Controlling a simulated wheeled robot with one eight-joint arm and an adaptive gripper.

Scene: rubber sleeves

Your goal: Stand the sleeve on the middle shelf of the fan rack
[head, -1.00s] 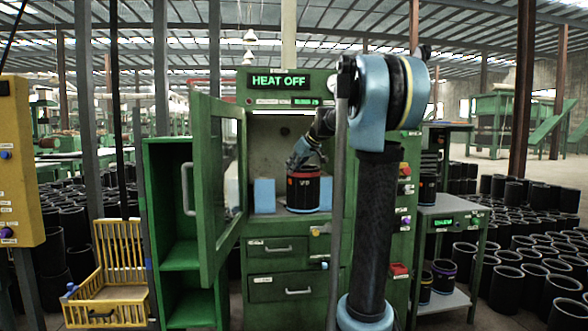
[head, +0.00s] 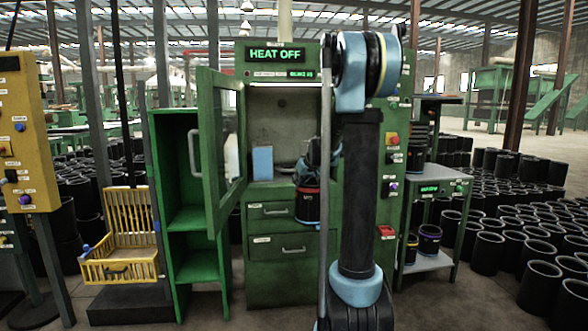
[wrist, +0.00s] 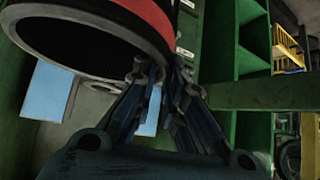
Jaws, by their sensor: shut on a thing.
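The black sleeve with a red band (head: 308,207) hangs from my gripper (head: 308,178), in front of the green oven's drawers. In the wrist view the sleeve (wrist: 100,22) is large at the upper left, its open end facing the camera. My gripper (wrist: 160,75) is shut on the sleeve's wall at the rim. A green open-fronted shelf unit (head: 193,217) stands left of the oven, apart from the sleeve; its shelves look bare. A grey stand (head: 428,182) at the right also has shelves, with sleeves on it. I cannot read which one is the fan rack.
A blue block (head: 262,163) sits in the chamber. A yellow basket (head: 120,268) and yellow panel (head: 22,140) are at the left. Many sleeves crowd the right floor.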

